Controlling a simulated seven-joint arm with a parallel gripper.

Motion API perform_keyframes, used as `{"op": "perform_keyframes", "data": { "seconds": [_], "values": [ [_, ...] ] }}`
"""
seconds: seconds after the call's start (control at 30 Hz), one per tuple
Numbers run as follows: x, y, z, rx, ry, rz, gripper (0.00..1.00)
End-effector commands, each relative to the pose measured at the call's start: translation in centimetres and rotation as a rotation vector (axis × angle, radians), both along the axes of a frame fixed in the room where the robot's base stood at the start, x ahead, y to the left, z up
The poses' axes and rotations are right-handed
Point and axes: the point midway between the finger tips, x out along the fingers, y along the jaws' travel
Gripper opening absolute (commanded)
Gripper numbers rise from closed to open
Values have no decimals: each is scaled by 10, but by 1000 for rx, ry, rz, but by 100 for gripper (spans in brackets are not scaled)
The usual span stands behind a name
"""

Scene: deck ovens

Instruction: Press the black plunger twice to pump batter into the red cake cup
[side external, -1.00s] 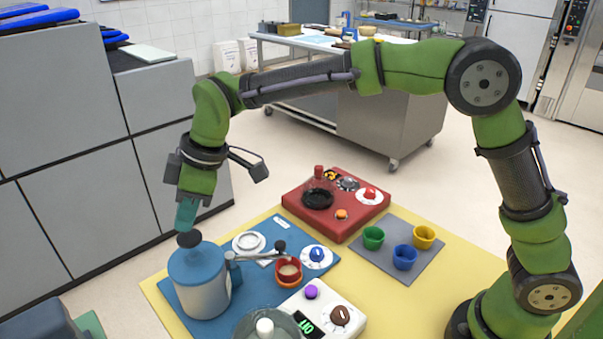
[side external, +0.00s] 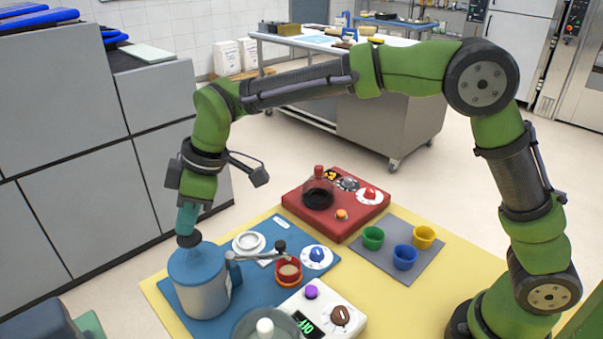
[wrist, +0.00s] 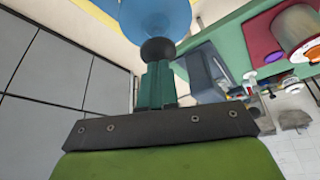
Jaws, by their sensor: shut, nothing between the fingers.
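The black plunger (side external: 189,239) is a round knob on top of the blue-lidded batter dispenser (side external: 203,290), at the lower left of the side view. My gripper (side external: 186,232) is shut and empty, pointing down, with its teal fingertips at the top of the knob, apparently touching it. In the wrist view, the fingers (wrist: 157,72) meet the black knob (wrist: 158,50), with the blue lid (wrist: 155,15) beyond. The red cake cup (side external: 288,279) stands under the end of the dispenser's spout, with pale batter visible inside.
A blue mat (side external: 188,309) carries the dispenser, a white ring dish (side external: 249,242) and a blue knob (side external: 318,254).

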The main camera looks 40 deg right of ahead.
Motion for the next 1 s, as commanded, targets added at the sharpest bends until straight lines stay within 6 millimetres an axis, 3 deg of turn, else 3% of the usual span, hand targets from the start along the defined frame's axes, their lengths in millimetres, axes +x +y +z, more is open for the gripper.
{"op": "perform_keyframes", "data": {
  "seconds": [0.73, 1.0],
  "values": [
    [-1, 0, -29, -2, 5, -1, 0],
    [-1, 0, -26, -2, 4, -1, 0]
  ]
}}
